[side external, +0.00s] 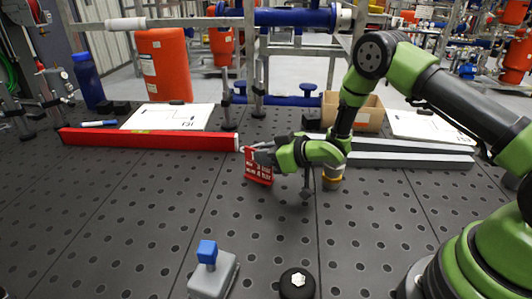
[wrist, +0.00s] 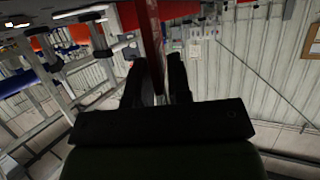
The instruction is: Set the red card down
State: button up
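The red card (side external: 258,172), with white print, hangs upright below my gripper (side external: 256,150) in the side view, near the middle of the perforated table (side external: 140,220). My gripper is shut on the card's upper part. Whether the card's lower edge touches the table, I cannot tell. In the wrist view, the red card (wrist: 150,35) shows nearly edge-on between the two dark fingers of my gripper (wrist: 155,75).
A long red bar (side external: 150,139) lies just left of the card, and grey bars (side external: 410,160) lie to the right. A blue-topped grey block (side external: 212,272) and a black round knob (side external: 297,284) stand in front. The table's left front is clear.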

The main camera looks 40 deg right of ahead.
jog(key=shift+o, duration=0.8)
jog(key=shift+r, duration=0.1)
